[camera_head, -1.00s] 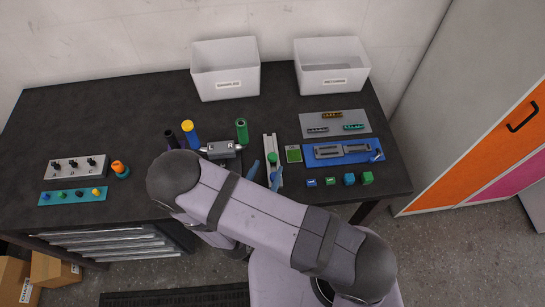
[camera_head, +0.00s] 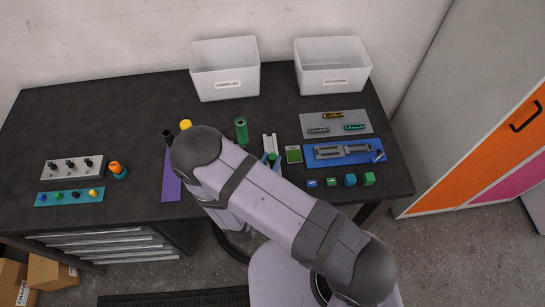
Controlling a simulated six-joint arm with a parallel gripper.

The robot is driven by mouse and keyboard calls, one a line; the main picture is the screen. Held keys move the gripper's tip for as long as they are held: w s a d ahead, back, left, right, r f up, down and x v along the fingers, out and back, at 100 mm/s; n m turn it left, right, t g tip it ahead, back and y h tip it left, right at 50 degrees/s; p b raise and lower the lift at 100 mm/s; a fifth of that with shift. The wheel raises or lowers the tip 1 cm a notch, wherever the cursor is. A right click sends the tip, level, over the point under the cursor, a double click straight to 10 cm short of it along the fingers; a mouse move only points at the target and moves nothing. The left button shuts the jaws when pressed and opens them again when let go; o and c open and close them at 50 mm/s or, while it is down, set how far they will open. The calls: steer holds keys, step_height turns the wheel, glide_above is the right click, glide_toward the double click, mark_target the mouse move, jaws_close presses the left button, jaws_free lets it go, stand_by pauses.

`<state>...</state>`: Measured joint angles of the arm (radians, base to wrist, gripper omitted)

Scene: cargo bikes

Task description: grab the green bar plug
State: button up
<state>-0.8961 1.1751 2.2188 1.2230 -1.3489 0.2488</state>
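A small round green piece (camera_head: 271,157) shows on the white rail (camera_head: 268,139) near the middle of the table. My gripper (camera_head: 271,161) is at it, with one blue finger on either side; the rest of the gripper is hidden behind my arm. I cannot tell whether the fingers touch the piece. Another small green plug (camera_head: 59,195) stands on the teal strip (camera_head: 50,203) at the left, among blue, black and yellow ones. It is far from my gripper. Which green piece is the bar plug is not clear at this size.
A green cylinder (camera_head: 241,130) stands behind my arm. A green card (camera_head: 293,154), a blue tray (camera_head: 315,161) and several small blocks lie to the right. Two white bins (camera_head: 225,85) stand at the back. My arm hides part of the table's middle.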

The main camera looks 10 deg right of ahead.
steer(key=shift+r, duration=0.1)
stand_by(0.4)
steer(key=shift+r+b, duration=0.75)
steer(key=shift+r, duration=4.15)
steer(key=shift+d, duration=0.1)
